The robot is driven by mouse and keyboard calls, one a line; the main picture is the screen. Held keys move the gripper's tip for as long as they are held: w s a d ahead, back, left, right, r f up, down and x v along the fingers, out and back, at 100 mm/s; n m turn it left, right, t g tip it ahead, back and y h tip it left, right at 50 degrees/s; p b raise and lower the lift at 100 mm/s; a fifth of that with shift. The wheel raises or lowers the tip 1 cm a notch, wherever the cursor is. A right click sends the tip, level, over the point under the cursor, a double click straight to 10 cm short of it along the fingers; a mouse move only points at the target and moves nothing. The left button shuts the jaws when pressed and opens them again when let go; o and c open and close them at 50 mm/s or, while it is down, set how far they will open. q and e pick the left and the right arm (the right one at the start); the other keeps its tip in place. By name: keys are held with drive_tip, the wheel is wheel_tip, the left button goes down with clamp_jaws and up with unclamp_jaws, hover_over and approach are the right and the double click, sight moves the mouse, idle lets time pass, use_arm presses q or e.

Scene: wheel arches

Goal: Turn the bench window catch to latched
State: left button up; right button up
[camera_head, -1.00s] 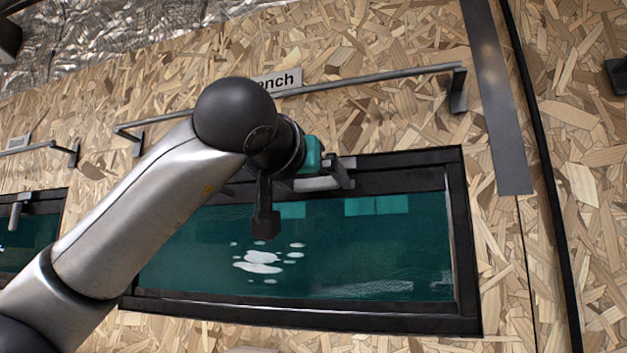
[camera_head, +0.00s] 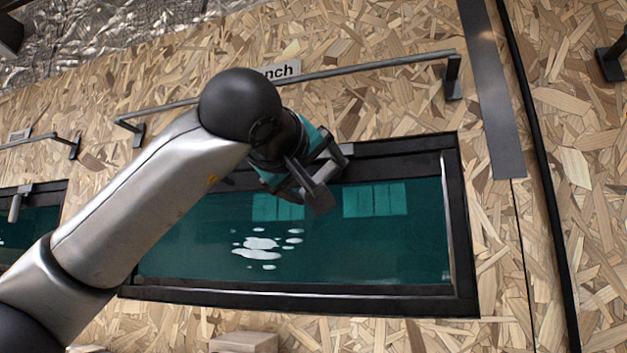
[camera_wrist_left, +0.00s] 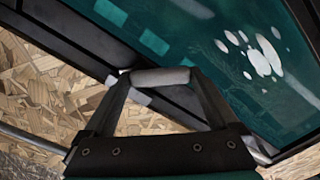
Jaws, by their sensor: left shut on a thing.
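The bench window (camera_head: 400,235) is a dark-framed teal pane in a chipboard wall, under a sign ending in "nch" (camera_head: 283,71). Its catch sits at the top frame, mostly hidden behind my left gripper (camera_head: 312,190) in the head view. In the left wrist view the catch's rounded grey handle (camera_wrist_left: 160,77) lies between the fingertips of my left gripper (camera_wrist_left: 165,85). The gripper is shut on it, tilted against the window frame. I cannot read the catch's exact angle. My right gripper is in neither view.
A grey rail (camera_head: 390,62) runs above the window on brackets. Another window with a similar catch (camera_head: 15,207) is at the left edge. A dark vertical strip (camera_head: 492,95) stands to the right. A wooden block (camera_head: 243,342) shows at the bottom.

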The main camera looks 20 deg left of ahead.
use_arm(q)
drive_tip(key=shift+d+f+n+b, duration=0.25)
drive_tip(key=shift+n+b, duration=0.35)
drive_tip(key=shift+n, duration=1)
drive_tip(key=shift+d+f+n+b, duration=0.1)
drive_tip(key=shift+d+n+b, duration=0.35)
drive_tip(key=shift+n, duration=1.15)
drive_tip(key=shift+d+f+n+b, duration=0.2)
drive_tip(key=shift+n+b, duration=0.5)
drive_tip(key=shift+n, duration=0.9)
drive_tip(key=o, duration=1)
drive_tip(key=shift+s, duration=0.1)
drive_tip(key=s+b, duration=0.3)
drive_tip(key=s, duration=1.2)
drive_tip(key=shift+a, duration=0.3)
drive_tip(key=shift+s, duration=0.1)
